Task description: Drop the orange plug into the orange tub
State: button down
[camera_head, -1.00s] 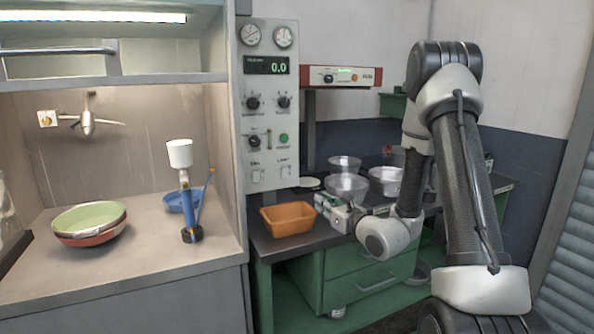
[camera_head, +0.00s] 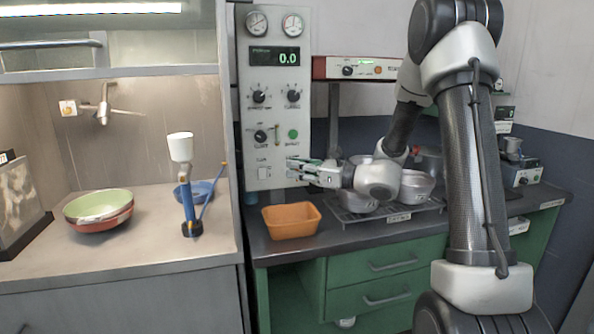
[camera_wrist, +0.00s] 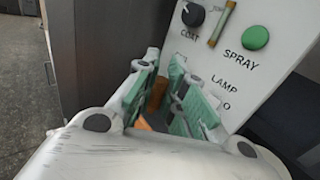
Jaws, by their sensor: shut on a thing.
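The orange tub (camera_head: 291,224) stands on the dark bench top, near its left end. My gripper (camera_head: 292,170) is raised above the tub, pointing left in front of the control panel. In the wrist view its green-padded fingers (camera_wrist: 166,84) are shut on a small orange-brown piece, the orange plug (camera_wrist: 157,94), mostly hidden between the pads. Another orange patch shows lower between the fingers; I cannot tell whether it is plug or tub. The plug is too small to make out in the head view.
The control panel (camera_head: 275,100) with knobs stands close behind my gripper. Metal pots (camera_head: 415,187) stand on a rack right of the tub. The left counter holds stacked pans (camera_head: 98,207) and a blue stand with a white cup (camera_head: 181,147).

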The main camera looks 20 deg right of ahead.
notch_tip(320, 180, down, 6)
jog(key=shift+s+f+g, duration=0.15)
jog(key=shift+s+g, duration=0.1)
jog(key=shift+g, duration=0.05)
jog(key=shift+a, duration=0.1)
jog(key=c, duration=1.4)
grip_release()
jog(key=v, duration=1.2)
jog(key=shift+f, duration=0.25)
jog(key=shift+w+n, duration=0.1)
jog(key=shift+n, duration=0.2)
